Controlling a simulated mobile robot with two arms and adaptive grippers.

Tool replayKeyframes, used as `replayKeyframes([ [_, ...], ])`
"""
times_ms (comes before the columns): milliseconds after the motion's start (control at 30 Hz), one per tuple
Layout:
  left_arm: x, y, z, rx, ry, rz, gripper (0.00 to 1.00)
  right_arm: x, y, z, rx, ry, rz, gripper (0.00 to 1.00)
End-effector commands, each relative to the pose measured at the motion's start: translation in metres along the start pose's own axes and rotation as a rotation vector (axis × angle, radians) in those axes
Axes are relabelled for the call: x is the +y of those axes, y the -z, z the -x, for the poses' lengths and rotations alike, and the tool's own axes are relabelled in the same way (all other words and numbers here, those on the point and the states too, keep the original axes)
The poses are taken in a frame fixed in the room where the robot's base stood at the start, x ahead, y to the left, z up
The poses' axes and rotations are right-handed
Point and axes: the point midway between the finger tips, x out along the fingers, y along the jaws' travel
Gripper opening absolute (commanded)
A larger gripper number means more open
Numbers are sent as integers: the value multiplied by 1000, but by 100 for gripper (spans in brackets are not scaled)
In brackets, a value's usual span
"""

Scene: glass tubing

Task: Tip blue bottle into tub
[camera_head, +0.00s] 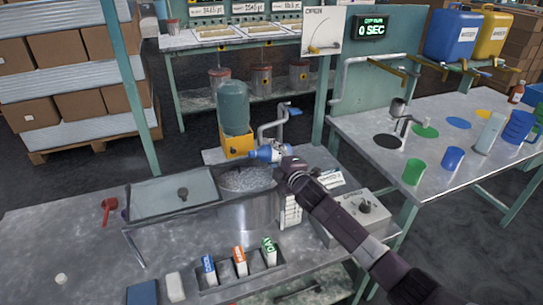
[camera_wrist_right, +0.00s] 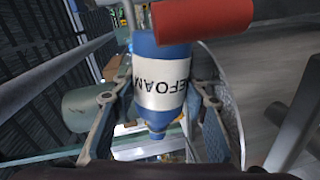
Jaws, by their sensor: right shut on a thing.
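My right gripper (camera_head: 276,160) is shut on the blue bottle (camera_head: 262,153) above the far right part of the tub (camera_head: 250,215). In the head view the bottle lies nearly sideways, its blue end toward the left. In the right wrist view the blue bottle (camera_wrist_right: 145,48) sits between the fingers (camera_wrist_right: 155,98), and its white label, reading "DEFOAM", appears upside down. Its narrow end points to the bottom of that view. The metal tub is open on its right side and shows a grey, speckled, foam-like surface. I see no liquid leaving the bottle. My left gripper is not in view.
A grey lid (camera_head: 160,198) with a dark knob covers the tub's left part. A large teal bottle on a yellow stand (camera_head: 238,145) is close behind the bottle. A control box (camera_head: 358,213) stands right. A red cylinder (camera_wrist_right: 203,20) crosses the wrist view.

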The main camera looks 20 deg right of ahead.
Motion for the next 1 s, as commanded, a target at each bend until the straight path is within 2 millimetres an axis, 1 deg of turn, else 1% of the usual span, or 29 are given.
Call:
replayKeyframes([
  [33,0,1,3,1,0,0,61,6,0,1,13,-3,-81,13],
  [100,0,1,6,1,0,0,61,13,6,2,29,-3,-175,13],
  [333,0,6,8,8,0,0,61,30,18,5,79,-2,-494,13],
  [433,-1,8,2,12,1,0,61,31,28,5,103,-1,-644,13],
  [633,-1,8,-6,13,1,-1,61,40,46,7,150,-2,-939,13],
  [700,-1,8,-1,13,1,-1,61,41,54,7,163,1,-1033,13],
  [933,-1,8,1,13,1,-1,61,38,76,6,212,0,-1349,13],
  [1000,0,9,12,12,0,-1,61,51,78,8,214,-3,-1358,13],
])
